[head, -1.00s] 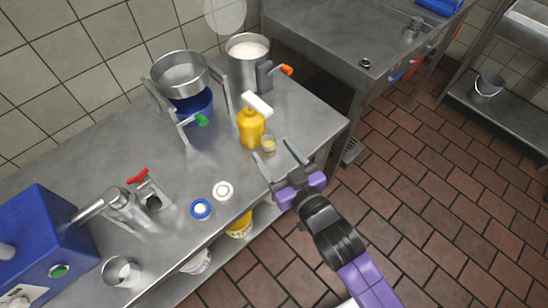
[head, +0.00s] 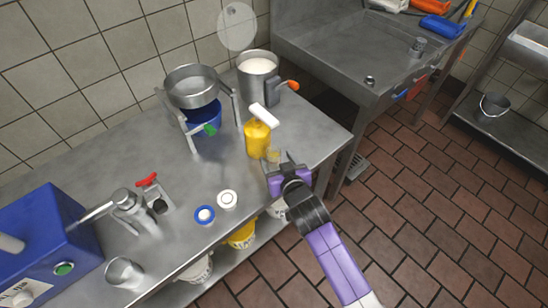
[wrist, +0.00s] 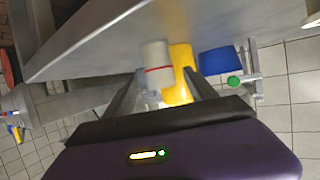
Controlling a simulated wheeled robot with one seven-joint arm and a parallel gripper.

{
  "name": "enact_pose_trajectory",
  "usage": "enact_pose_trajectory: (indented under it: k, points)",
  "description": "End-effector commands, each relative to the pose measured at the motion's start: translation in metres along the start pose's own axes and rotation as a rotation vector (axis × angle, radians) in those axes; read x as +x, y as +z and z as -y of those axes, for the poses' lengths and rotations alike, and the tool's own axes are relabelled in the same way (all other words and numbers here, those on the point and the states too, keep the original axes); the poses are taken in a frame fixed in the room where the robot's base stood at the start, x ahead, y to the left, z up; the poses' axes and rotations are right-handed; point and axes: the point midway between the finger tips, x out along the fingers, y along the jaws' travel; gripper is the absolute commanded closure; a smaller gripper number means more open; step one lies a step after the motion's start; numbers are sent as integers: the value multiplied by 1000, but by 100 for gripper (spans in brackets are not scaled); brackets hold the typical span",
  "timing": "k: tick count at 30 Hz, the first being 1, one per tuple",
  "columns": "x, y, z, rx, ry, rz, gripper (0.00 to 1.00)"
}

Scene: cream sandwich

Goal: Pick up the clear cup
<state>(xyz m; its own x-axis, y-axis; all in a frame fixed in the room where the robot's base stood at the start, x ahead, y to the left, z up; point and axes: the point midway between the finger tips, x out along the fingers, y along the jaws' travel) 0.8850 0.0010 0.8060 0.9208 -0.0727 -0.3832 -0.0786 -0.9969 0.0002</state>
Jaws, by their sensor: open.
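The small clear cup (head: 272,156) stands on the steel counter close to the right of the yellow pump bottle (head: 257,139). It looks pale yellow, and my gripper partly covers it. My gripper (head: 279,162) is open at the counter's front edge, with its fingers pointing toward the cup. In the wrist view, a pale blurred shape between the fingers seems to be the cup (wrist: 148,98), with the yellow bottle (wrist: 180,72) and its white pump head (wrist: 157,62) just beyond. I cannot tell whether the fingers touch the cup.
A round strainer on a stand (head: 192,87) over a blue bowl (head: 204,115) and a steel pot (head: 258,72) stand behind the bottle. Two small round lids (head: 227,199) lie to the left. The counter between the lids and the bottle is clear.

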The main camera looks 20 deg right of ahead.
Motion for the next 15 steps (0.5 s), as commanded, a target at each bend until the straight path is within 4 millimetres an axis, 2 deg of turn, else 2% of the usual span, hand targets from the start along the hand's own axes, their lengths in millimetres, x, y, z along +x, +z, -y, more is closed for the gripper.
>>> enact_pose_trajectory:
  k: [5, 13, 15]
  points:
    - [18, 0, 0, 0, 0, 0, 34]
    - [20, 0, 0, 0, 0, 0, 34]
    - [20, 0, 0, 0, 0, 0, 46]
